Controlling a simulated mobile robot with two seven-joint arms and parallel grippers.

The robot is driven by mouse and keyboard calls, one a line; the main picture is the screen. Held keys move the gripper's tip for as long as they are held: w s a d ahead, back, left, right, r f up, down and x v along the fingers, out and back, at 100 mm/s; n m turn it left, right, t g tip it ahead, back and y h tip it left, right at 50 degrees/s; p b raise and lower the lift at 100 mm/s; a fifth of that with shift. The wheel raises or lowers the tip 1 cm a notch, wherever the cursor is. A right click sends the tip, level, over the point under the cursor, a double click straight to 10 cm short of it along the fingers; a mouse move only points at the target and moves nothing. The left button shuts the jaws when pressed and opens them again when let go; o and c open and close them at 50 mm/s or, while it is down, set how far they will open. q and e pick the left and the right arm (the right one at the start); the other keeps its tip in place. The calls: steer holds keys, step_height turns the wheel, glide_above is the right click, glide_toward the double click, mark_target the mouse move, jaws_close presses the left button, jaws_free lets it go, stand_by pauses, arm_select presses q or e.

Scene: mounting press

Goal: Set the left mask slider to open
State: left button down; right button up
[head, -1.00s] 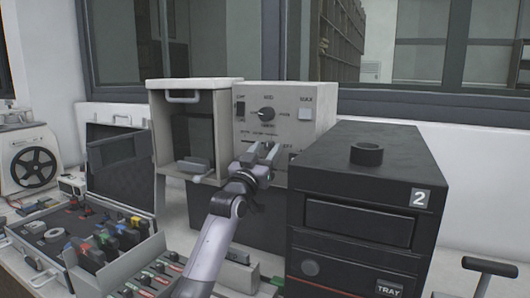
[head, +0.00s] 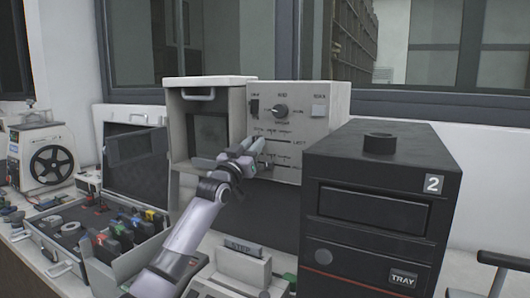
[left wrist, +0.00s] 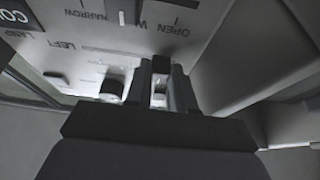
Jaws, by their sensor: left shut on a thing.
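The grey control panel (head: 325,128) has a round dial and printed slider rows. My left gripper (head: 244,152) is at its lower left, shut on a small slider knob mostly hidden by the fingers. In the left wrist view, the panel lettering is upside down. There the gripper (left wrist: 161,82) sits at the right end of the left mask slider's slot (left wrist: 115,51), close to the printed word OPEN. The word LEFT is by the slot's other end. My right gripper is not in view.
A black unit marked 2 (head: 375,205) stands right of the panel. An open-fronted cabinet (head: 208,84) adjoins it on the left. An open case (head: 85,225) with coloured parts and a reel machine (head: 45,155) are further left. A box labelled STEP (head: 243,262) is below.

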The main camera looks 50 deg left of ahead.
arm_select(q)
steer(key=shift+s+a, duration=0.15)
steer(key=shift+a, duration=0.25)
steer(key=c, duration=1)
jaws_free()
steer(key=shift+a, duration=0.1)
steer(key=shift+o, duration=0.2)
